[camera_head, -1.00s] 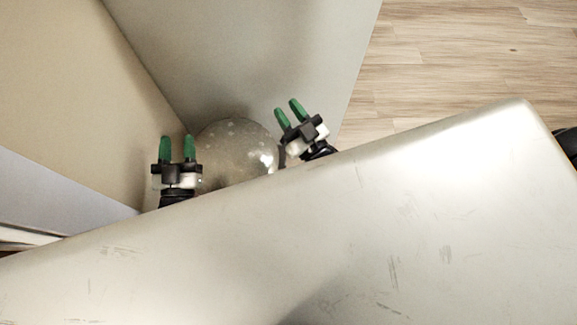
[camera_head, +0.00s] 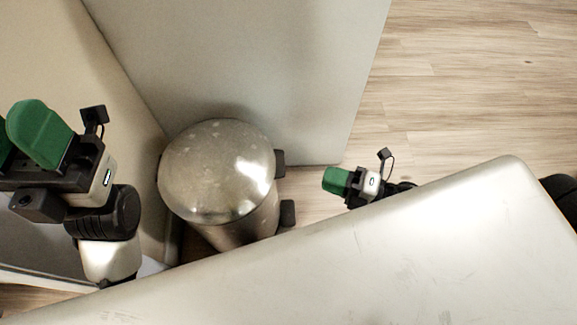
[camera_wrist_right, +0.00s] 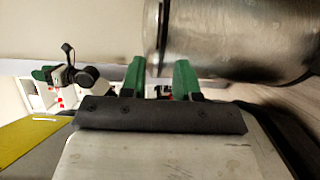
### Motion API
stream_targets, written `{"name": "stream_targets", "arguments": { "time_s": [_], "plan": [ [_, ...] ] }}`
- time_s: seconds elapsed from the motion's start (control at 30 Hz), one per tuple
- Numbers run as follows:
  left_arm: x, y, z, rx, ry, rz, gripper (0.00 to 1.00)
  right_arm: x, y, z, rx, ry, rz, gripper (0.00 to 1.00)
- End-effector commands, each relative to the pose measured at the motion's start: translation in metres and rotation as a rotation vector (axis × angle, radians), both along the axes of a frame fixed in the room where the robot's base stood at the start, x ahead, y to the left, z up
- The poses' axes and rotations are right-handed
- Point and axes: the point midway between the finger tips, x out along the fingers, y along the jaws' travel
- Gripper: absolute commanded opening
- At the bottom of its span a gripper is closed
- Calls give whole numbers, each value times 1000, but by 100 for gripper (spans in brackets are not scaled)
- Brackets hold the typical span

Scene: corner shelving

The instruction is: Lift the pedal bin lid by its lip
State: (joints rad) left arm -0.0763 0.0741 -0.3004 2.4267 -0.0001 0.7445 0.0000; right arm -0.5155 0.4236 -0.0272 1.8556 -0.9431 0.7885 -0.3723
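The pedal bin (camera_head: 230,232) is a brushed metal cylinder with a domed lid (camera_head: 213,168), which lies down on it. Black parts stick out on its right side. My left gripper (camera_head: 22,112) is raised at the left, apart from the bin, with its green fingers separated; the far one is partly cut off. My right gripper (camera_head: 330,180) is right of the bin, pointing towards it, without visible contact. In the right wrist view the right gripper's green fingers (camera_wrist_right: 160,68) are apart and empty, beside the bin's metal side (camera_wrist_right: 235,40).
Pale panels (camera_head: 260,70) form a corner behind and left of the bin. A large light surface (camera_head: 330,255) fills the foreground and hides the bin's lower part. Wooden floor (camera_head: 470,90) is clear at the upper right.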

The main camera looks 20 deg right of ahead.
Motion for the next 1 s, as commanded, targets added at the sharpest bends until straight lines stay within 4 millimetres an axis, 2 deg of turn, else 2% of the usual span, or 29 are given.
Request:
{"name": "stream_targets", "arguments": {
  "time_s": [0.4, 0.53, 0.7, 0.97, 1.0],
  "plan": [
    [2, -2, 5, 7, -51, 3, 43, 47, 58, 0, 6, -6, 0, 31],
    [2, -2, 6, 10, -59, 4, 43, 57, 71, 0, 5, -4, 0, 31],
    [1, -2, 11, 10, -75, 4, 43, 64, 80, 1, 5, -2, -1, 31],
    [0, -2, 14, 5, -80, 4, 43, 64, 81, 1, 5, 0, -1, 31],
    [0, -2, 14, 4, -80, 4, 43, 64, 81, 1, 5, 0, -1, 28]
  ]
}}
